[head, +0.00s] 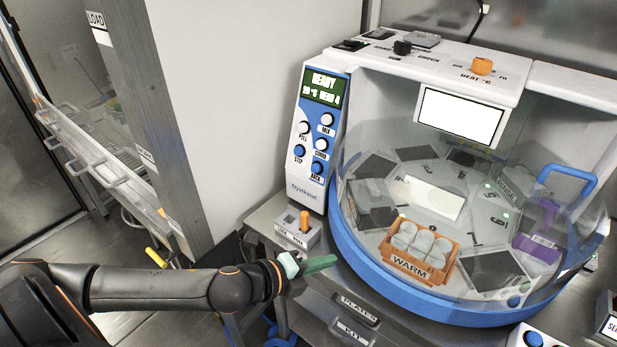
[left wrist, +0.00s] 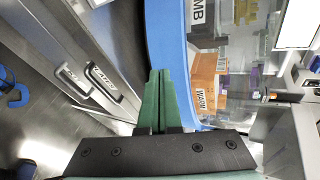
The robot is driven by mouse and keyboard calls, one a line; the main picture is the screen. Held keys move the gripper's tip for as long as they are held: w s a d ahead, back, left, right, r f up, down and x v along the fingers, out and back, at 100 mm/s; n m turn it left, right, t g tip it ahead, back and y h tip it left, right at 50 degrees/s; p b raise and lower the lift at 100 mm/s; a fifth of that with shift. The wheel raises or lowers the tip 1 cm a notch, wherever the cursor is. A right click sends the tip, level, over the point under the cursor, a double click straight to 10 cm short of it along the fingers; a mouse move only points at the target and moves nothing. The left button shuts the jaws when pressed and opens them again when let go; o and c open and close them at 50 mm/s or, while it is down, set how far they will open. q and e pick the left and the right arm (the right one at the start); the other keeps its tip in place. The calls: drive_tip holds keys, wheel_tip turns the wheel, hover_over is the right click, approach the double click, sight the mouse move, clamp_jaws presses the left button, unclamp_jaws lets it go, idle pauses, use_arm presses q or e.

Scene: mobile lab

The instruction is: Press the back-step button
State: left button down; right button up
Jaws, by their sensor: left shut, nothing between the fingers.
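The back-step button is the blue round button (head: 317,167) above the "BACK" label, low on the machine's blue-edged control panel (head: 311,190). Other white and blue buttons sit around it, including one labelled "STEP" (head: 299,150). The panel's green display (head: 324,88) reads "READY". My left gripper (head: 335,260) has green fingers and is shut and empty. It is below the panel, apart from the button, in front of the round blue-rimmed chamber. In the left wrist view its closed fingertips (left wrist: 159,72) point towards the blue rim (left wrist: 172,50); the button does not show there. My right gripper is not in view.
A small box with an orange lever (head: 304,222) stands below the panel. The clear-domed chamber holds an orange "WARM" rack (head: 418,252). An orange knob (head: 482,66) is on top. Drawers labelled "PLATES" and "KIT" (head: 350,329) are beneath. A grey-edged cabinet (head: 170,150) stands left.

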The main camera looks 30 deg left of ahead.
use_arm(q)
drive_tip(key=a+r+m+t+y+b, duration=0.2)
drive_tip(key=a+r+m+y+b, duration=0.1)
drive_tip(key=a+r+m, duration=0.8)
drive_tip(key=a+m, duration=0.2)
drive_tip(key=shift+w+a+r+t+y, duration=0.3)
drive_tip(key=shift+w+a+r, duration=0.05)
drive_tip(key=shift+r, duration=0.05)
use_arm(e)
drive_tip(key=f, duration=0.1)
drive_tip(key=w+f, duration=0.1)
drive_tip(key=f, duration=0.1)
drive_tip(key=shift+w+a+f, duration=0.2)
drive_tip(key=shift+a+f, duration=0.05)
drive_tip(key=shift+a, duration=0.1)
use_arm(q)
drive_tip(key=p, duration=0.2)
approach(315, 169)
drive_tip(key=x, duration=0.5)
drive_tip(key=shift+w+d+f, duration=0.1)
drive_tip(key=shift+w, duration=0.2)
drive_tip(key=shift+w+f, duration=0.25)
drive_tip(key=shift+w, duration=0.3)
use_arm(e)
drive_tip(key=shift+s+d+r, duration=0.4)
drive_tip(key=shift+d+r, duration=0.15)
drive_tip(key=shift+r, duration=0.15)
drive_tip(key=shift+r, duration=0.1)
